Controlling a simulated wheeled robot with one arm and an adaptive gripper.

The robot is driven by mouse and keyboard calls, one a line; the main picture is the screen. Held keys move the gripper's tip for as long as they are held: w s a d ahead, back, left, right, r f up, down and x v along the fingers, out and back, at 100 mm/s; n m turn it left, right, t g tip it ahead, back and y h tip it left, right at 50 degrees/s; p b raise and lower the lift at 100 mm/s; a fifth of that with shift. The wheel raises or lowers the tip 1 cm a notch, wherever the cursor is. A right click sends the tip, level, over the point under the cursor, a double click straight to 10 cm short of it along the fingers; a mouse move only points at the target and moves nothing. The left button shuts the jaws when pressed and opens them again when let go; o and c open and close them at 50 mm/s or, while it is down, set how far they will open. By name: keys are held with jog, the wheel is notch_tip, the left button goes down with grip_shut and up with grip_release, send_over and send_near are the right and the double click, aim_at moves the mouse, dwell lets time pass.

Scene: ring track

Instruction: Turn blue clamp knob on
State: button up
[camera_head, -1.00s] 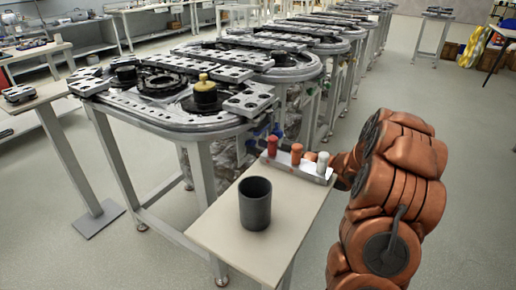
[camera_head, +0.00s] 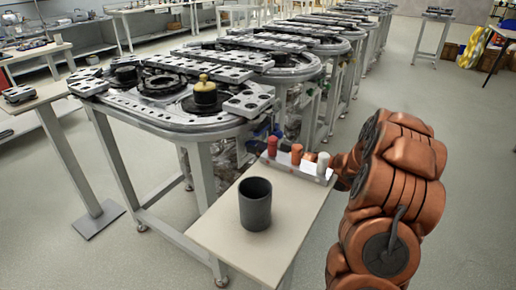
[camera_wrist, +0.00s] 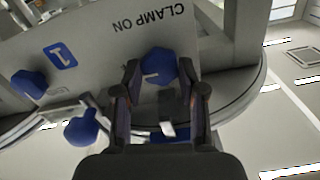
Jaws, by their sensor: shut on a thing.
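The blue clamp knob (camera_wrist: 159,66) shows in the wrist view, on a grey panel (camera_wrist: 105,45) below the upside-down words "CLAMP ON". My gripper (camera_wrist: 162,85) is shut on this knob, with one dark finger on each side of it. A light mark shows on the knob's face, partly hidden by the fingers. In the head view my gripper is hidden behind the small table and my orange arm, and the knob cannot be made out there.
Two other blue knobs, one at the left (camera_wrist: 29,83) and one lower (camera_wrist: 81,131), sit near a "1" label. In the head view a small table (camera_head: 215,225) holds a dark cup (camera_head: 255,204) and a rack with red, orange and white pegs. The ring track (camera_head: 180,122) stands behind.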

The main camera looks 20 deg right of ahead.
jog(key=shift+r+m+p, duration=0.2)
jog(key=shift+m+p, duration=0.1)
jog(key=shift+p, duration=1.25)
jog(key=m+p, duration=0.2)
jog(key=p, duration=0.2)
jog(key=shift+r, duration=0.2)
jog(key=m+p, duration=0.5)
jog(key=p, duration=0.1)
jog(key=m+p, duration=1)
jog(key=p, duration=0.1)
jog(key=shift+f+p, duration=0.3)
jog(key=shift+f, duration=0.1)
jog(key=shift+m, duration=0.3)
jog(key=o, duration=1.1)
